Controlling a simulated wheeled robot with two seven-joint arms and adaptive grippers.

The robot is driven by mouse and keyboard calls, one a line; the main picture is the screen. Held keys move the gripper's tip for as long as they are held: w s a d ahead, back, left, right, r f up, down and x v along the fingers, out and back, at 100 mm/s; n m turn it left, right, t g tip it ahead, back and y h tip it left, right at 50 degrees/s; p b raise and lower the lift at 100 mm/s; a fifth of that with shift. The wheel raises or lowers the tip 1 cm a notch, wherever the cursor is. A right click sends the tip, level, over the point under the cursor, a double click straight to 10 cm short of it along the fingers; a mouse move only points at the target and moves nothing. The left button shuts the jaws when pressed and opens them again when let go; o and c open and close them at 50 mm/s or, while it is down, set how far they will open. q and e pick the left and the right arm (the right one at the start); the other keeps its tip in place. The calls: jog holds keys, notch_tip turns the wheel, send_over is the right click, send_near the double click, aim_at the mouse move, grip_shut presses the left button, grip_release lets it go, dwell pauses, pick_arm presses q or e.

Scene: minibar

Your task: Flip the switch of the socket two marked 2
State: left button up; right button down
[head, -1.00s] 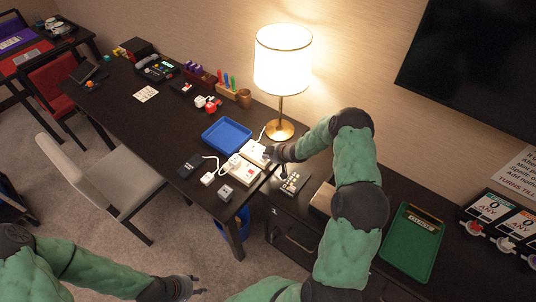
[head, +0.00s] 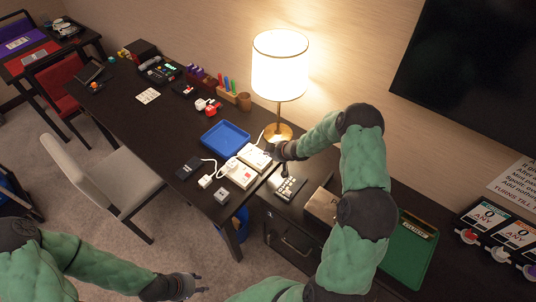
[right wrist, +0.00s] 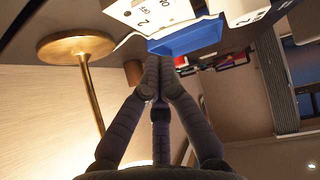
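Two white socket plates lie side by side on the dark desk in the head view. The rear one (head: 255,157), by the lamp, appears to be socket two; its marking is unreadable there. In the right wrist view a white plate (right wrist: 150,14) shows "2" and "OFF"; its switch is not clearly visible. My right gripper (right wrist: 160,68) has its fingertips together, with nothing visible between them.
The lamp (head: 279,132) stands behind the sockets, a blue tray (head: 226,136) to their left. The front socket plate (head: 239,173) has plugs and cables near it. A brown box (head: 321,205) is further right.

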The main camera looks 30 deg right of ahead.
pick_arm(q)
jog(key=shift+w+a+r+p, duration=0.1)
jog(key=shift+a+r+p, duration=0.1)
jog(key=shift+r+p, duration=0.25)
jog(key=shift+w+a+r+p, duration=0.1)
jog(key=shift+a+r+p, duration=0.1)
jog(key=shift+r+p, duration=0.2)
pick_arm(e)
jog(key=v, duration=0.7)
jog(key=shift+d+r, duration=0.2)
jog(key=shift+r, duration=0.05)
jog(key=shift+d, duration=0.1)
